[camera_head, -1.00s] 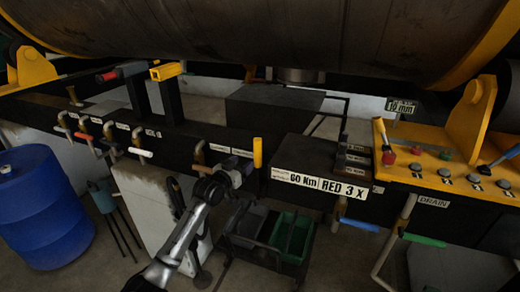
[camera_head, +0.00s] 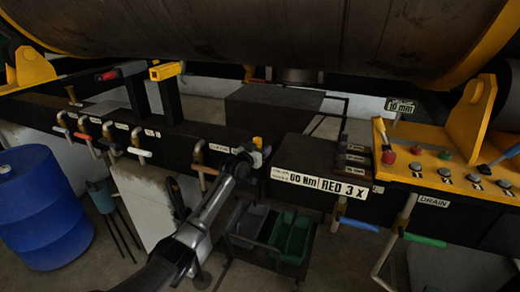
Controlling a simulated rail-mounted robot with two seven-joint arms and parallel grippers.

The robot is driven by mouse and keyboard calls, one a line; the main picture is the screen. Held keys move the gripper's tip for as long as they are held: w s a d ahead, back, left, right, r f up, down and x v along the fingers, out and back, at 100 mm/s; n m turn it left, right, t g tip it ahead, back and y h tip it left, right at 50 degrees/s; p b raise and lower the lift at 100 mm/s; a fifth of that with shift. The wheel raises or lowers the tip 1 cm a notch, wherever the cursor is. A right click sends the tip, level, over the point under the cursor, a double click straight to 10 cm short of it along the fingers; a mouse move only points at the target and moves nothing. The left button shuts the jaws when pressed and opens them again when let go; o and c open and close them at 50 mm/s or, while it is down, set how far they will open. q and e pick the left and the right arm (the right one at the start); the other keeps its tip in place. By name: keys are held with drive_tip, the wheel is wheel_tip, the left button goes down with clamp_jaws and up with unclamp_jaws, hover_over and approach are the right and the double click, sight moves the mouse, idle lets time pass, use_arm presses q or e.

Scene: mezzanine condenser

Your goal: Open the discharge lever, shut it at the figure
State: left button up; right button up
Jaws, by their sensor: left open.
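My right gripper is out of view. A "10 mm" sign (camera_head: 400,106) stands at the back right.
Valves with a white handle (camera_head: 139,152) and red handle (camera_head: 83,136) line the left beam. A green handle (camera_head: 425,240) hangs under the "DRAIN" label. A yellow control panel (camera_head: 430,165) is at right. A blue drum (camera_head: 42,210) and a cart (camera_head: 262,250) stand below.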

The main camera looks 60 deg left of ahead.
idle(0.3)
use_arm(q)
clamp_jaws()
idle(0.4)
